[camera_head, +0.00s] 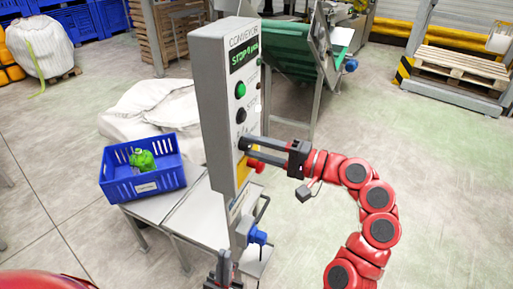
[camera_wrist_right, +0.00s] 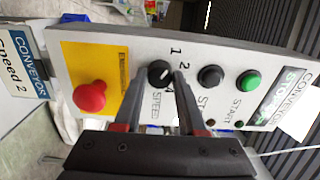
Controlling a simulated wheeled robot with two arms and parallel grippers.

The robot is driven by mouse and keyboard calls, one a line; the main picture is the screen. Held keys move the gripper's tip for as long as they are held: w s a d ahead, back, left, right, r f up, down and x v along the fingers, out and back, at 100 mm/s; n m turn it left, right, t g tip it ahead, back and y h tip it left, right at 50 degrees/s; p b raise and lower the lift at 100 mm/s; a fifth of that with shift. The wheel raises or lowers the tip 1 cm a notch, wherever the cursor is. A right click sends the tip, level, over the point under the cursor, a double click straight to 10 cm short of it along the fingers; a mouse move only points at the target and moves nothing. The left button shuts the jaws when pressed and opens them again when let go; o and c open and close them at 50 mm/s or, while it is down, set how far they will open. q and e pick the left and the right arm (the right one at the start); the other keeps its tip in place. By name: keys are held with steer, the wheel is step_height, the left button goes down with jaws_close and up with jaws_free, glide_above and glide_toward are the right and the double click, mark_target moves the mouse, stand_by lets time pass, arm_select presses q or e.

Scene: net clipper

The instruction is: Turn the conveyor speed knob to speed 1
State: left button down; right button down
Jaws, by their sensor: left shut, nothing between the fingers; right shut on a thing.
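The speed knob (camera_wrist_right: 160,73) is a black round dial with a small white mark on the grey conveyor control panel (camera_wrist_right: 215,58). The numbers 1, 2 and 4 show beside it, with SPEED printed on the other side. I cannot tell exactly which number the mark points to. My right gripper (camera_wrist_right: 160,80) is shut on the knob, one finger on each side. In the head view, my right gripper (camera_head: 246,148) reaches the panel from the right, and its fingertips cover the knob. My left gripper (camera_head: 222,268) is shut and empty at the bottom, low beside the panel.
A red emergency button (camera_wrist_right: 90,96) on a yellow plate sits close to the knob. Black (camera_wrist_right: 210,76) and green (camera_wrist_right: 249,82) buttons are on the other side. The display (camera_head: 244,54) reads STOP. A blue crate (camera_head: 120,190) with a green item stands left of the panel.

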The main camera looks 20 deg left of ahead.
steer(key=shift+c, duration=2.4)
jaws_free()
steer(key=s+d+b, duration=0.2)
steer(key=d+b, duration=0.1)
steer(key=d, duration=1.4)
steer(key=shift+d+b, duration=0.15)
steer(key=shift+b, duration=0.25)
